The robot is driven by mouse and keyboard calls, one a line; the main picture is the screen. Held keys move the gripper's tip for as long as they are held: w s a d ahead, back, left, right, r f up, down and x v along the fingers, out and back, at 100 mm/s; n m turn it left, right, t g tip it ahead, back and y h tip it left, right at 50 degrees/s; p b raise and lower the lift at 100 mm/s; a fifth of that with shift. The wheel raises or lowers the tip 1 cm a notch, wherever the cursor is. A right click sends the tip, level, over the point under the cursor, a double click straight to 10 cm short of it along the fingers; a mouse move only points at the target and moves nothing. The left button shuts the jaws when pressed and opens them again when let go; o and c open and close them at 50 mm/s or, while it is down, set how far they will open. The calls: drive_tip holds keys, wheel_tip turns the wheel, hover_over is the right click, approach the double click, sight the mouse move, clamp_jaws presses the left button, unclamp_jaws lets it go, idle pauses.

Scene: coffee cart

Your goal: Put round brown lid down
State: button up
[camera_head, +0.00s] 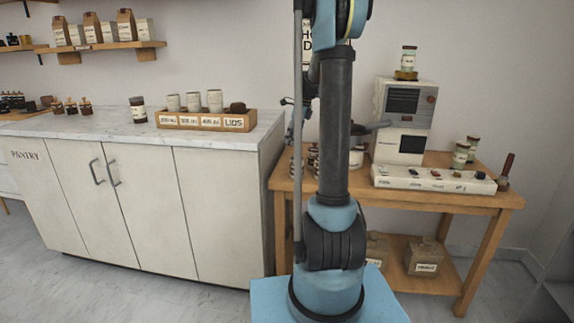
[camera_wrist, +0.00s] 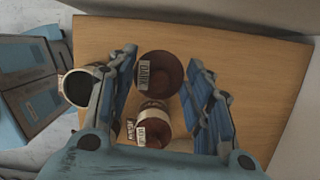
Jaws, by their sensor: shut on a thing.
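In the wrist view, a round brown piece (camera_wrist: 168,72), which looks like the round brown lid, lies between the tips of my gripper (camera_wrist: 162,68). A pale label reading "DARK" shows at its left side; I cannot tell whether the label is on the lid or on a jar beneath. The fingers are shut on the lid from both sides. Nearer the palm, a second round brown top (camera_wrist: 154,133) with a pale label shows between the fingers, lower down. In the head view my gripper is mostly hidden behind my arm, above the wooden table (camera_head: 440,190).
In the wrist view, a white cup (camera_wrist: 78,88) with dark contents stands just outside the left finger. The table top is bare to the right. In the head view, a coffee machine (camera_head: 402,115) stands on the table, and a box labelled LIDS (camera_head: 233,124) on the left counter.

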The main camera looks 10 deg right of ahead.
drive_tip(key=x, duration=0.4)
drive_tip(key=d+x, duration=0.1)
drive_tip(key=x, duration=0.1)
drive_tip(key=shift+s, duration=0.15)
drive_tip(key=shift+f, duration=2)
drive_tip(key=shift+s+f, duration=0.1)
drive_tip(key=shift+f, duration=0.45)
drive_tip(key=o, duration=1)
drive_tip(key=shift+c, duration=0.2)
